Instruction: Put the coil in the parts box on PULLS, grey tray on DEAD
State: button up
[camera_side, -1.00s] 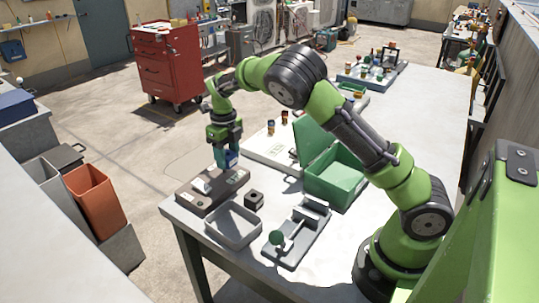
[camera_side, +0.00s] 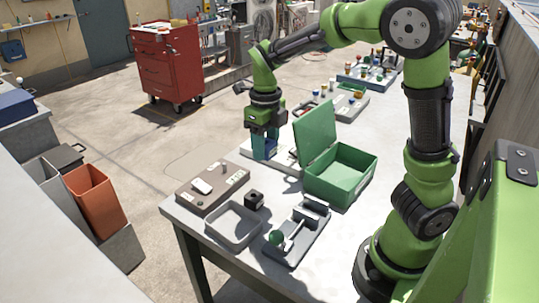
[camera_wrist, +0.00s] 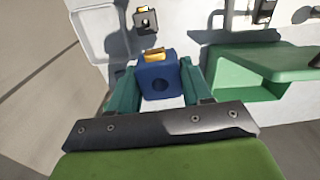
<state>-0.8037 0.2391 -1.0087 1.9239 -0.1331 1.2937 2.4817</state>
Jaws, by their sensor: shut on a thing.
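My gripper (camera_side: 264,132) is shut on a blue block-shaped coil (camera_wrist: 158,84) with a round hole and a brass tab. It holds the coil (camera_side: 264,151) upright above the table's far left edge, left of the green parts box. The parts box (camera_side: 345,190) stands with its lid raised; it also shows at right in the wrist view (camera_wrist: 238,82). The grey tray (camera_side: 236,238) looks empty at the table's front; it shows at upper left in the wrist view (camera_wrist: 82,48). Any PULLS or DEAD wording is too small to read.
A small dark block with a hole (camera_side: 254,200) stands beside the tray. A brown panel (camera_side: 212,196) with a white piece on it lies behind the tray. A grey fixture (camera_side: 290,252) with a green ball knob stands in front of the box. Light boards with small parts lie farther back.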

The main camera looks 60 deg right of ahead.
notch_tip(320, 180, up, 13)
jog(key=m, duration=0.6)
send_over(340, 181)
notch_tip(340, 181, down, 24)
jog(key=shift+s+f, duration=0.1)
jog(key=shift+f, duration=2.25)
jog(key=shift+f, duration=0.1)
jog(key=o, duration=1.3)
